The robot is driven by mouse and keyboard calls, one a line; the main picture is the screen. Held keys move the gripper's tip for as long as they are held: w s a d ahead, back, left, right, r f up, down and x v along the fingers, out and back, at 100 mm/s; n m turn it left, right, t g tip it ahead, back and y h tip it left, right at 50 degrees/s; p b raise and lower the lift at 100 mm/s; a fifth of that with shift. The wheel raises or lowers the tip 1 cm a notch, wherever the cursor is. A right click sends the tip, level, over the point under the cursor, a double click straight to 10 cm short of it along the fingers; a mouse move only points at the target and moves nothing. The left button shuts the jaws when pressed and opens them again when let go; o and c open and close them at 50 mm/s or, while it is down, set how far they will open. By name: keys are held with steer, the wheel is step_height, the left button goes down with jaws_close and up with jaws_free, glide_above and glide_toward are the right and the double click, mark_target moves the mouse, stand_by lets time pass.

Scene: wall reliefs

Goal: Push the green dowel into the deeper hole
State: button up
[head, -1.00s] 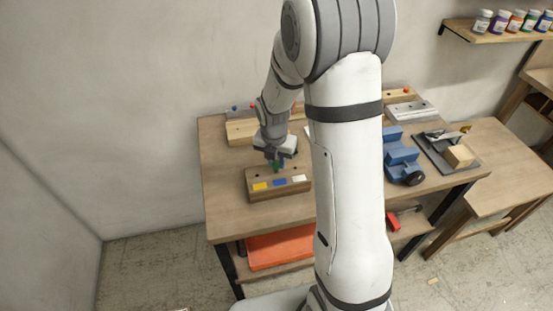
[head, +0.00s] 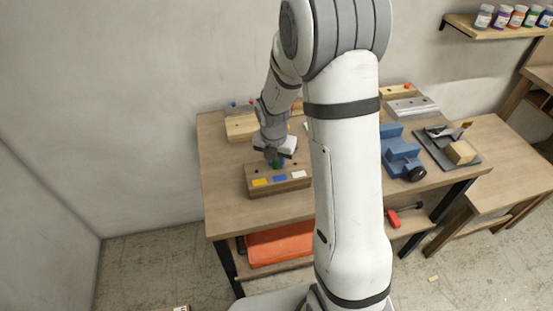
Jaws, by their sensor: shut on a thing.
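A wooden block (head: 262,194) lies on the workbench, with yellow, blue and white labels along its front face and small dark holes in its top. My gripper (head: 276,162) is right above the middle of the block, pointing down, shut on the green dowel (head: 277,166). Only a short bit of green shows between the fingers and the block top. The dowel's lower end is hidden, and I cannot tell how deep it sits in a hole. A dark hole shows on each side of the gripper.
My own arm covers the middle of the workbench (head: 225,200). Behind the block is a lighter wooden block (head: 241,128). To the right are a blue vise (head: 402,158) and a dark tray (head: 436,150) with a wooden cube (head: 461,152). The bench's left front is clear.

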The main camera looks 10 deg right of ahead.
steer(key=shift+f, duration=0.15)
steer(key=o, duration=1)
steer(key=shift+o, duration=0.2)
steer(key=r, duration=0.5)
steer(key=s+r, duration=0.1)
steer(key=r, duration=0.1)
steer(key=shift+a+r+b, duration=0.25)
steer(key=shift+r+b, duration=0.15)
steer(key=shift+r+m, duration=0.3)
steer(key=s+r+m+t, duration=0.1)
steer(key=s+r+m, duration=0.4)
steer(key=s+m, duration=0.5)
steer(key=s+r+m+t, duration=0.1)
steer(key=s+r+m, duration=0.5)
steer(key=m, duration=1.2)
steer(key=s, duration=0.4)
steer(key=shift+s+d+m+y, duration=0.3)
steer(key=shift+s+d+y, duration=0.05)
steer(key=shift+d+y, duration=0.05)
